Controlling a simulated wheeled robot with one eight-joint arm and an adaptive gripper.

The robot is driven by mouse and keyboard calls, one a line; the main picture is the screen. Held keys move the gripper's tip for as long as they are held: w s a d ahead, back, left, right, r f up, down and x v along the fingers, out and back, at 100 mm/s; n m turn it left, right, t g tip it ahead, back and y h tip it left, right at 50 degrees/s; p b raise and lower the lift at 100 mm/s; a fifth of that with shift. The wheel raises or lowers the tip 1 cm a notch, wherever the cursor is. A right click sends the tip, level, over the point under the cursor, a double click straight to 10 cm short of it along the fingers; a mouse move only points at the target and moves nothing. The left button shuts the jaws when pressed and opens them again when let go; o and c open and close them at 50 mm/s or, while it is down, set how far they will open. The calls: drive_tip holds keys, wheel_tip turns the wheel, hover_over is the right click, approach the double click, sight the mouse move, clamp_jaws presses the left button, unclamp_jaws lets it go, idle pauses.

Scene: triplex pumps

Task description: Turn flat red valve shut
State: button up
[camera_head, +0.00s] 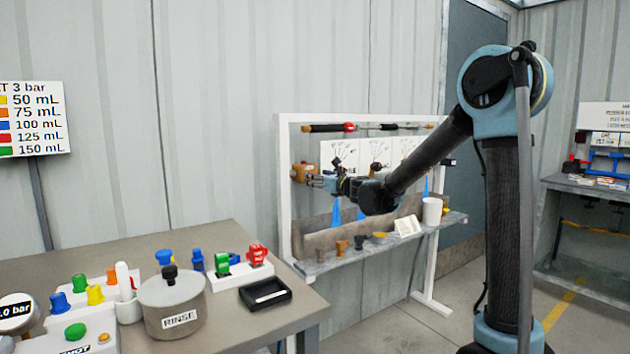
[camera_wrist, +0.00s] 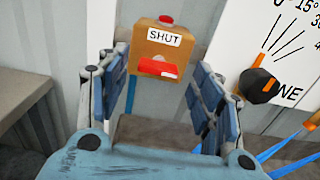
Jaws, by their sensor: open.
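The flat red valve (camera_wrist: 158,68) is a short red handle on the front of an orange-brown block (camera_wrist: 146,55). A white "SHUT" label sits above the handle, and the handle lies roughly crosswise in the wrist view. A red piece (camera_wrist: 166,20) shows on top of the block. My gripper (camera_wrist: 160,82) is open, with a blue-padded finger on each side of the handle and no visible contact. In the head view my gripper (camera_head: 317,181) points left at the block (camera_head: 301,172) on the white frame; the handle is too small to make out there.
A dial board with a black knob (camera_wrist: 259,86) stands close right of my fingers. The white frame (camera_head: 285,205) carries a shelf with a white cup (camera_head: 432,212) and small fittings. A table (camera_head: 225,300) with colored valves and a RINSE pot (camera_head: 172,305) stands at front left.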

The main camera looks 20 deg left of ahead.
drive_tip(key=shift+x, duration=1.25)
